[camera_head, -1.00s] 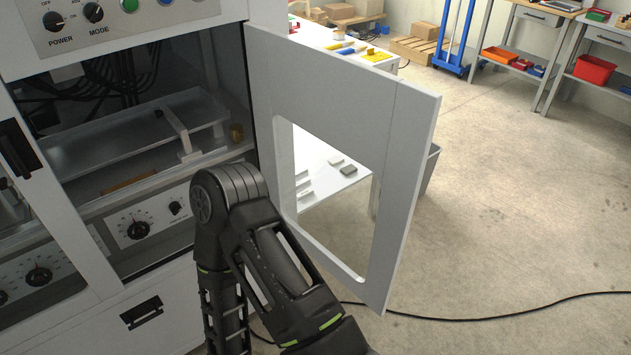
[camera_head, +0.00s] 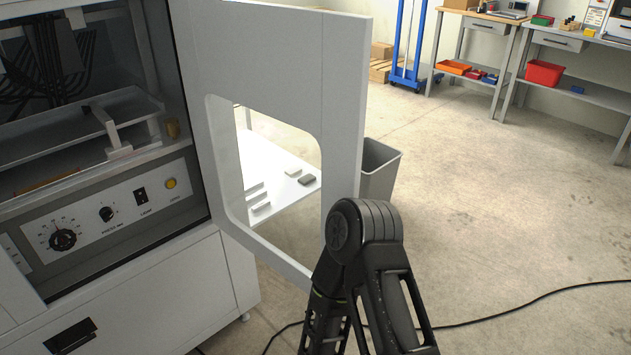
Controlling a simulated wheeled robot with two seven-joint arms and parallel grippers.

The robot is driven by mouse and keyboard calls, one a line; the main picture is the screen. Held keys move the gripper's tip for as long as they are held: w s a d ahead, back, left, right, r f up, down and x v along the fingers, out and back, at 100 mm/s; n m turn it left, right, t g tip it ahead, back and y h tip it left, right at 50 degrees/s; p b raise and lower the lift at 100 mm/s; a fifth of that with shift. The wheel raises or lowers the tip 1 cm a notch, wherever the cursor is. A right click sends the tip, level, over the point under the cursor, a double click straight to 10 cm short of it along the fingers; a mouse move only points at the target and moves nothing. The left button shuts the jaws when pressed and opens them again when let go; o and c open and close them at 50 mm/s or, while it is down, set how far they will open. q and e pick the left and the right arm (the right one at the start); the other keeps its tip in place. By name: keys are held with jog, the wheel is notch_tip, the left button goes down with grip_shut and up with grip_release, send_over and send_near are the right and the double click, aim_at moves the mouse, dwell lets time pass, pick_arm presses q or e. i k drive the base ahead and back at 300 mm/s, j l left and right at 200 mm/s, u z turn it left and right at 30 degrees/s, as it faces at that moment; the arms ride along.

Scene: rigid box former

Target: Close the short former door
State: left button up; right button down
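The short former door (camera_head: 275,65) is a white panel with a large rounded window cutout. It stands wide open, swung out from the right side of the white box former (camera_head: 165,295), and its free edge is on the right. The former's opening beside it is uncovered and shows a metal tray (camera_head: 90,125) and a control panel with knobs. One of my black arms shows as a bent joint in front of the door's lower free corner, hiding that corner. I cannot tell if it touches the door. Neither gripper is in view.
A grey bin (camera_head: 377,170) stands behind the door. A white table (camera_head: 262,160) with small blocks shows through the cutout. A black cable (camera_head: 520,308) lies on the floor. Workbenches and a blue trolley (camera_head: 408,45) are at the back. The floor to the right is open.

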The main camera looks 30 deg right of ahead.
aim_at(306, 69)
jog(key=l+u, duration=0.2)
jog(key=l, duration=0.7)
jog(key=l+u, duration=0.2)
jog(key=l, duration=0.65)
jog(key=k, duration=0.05)
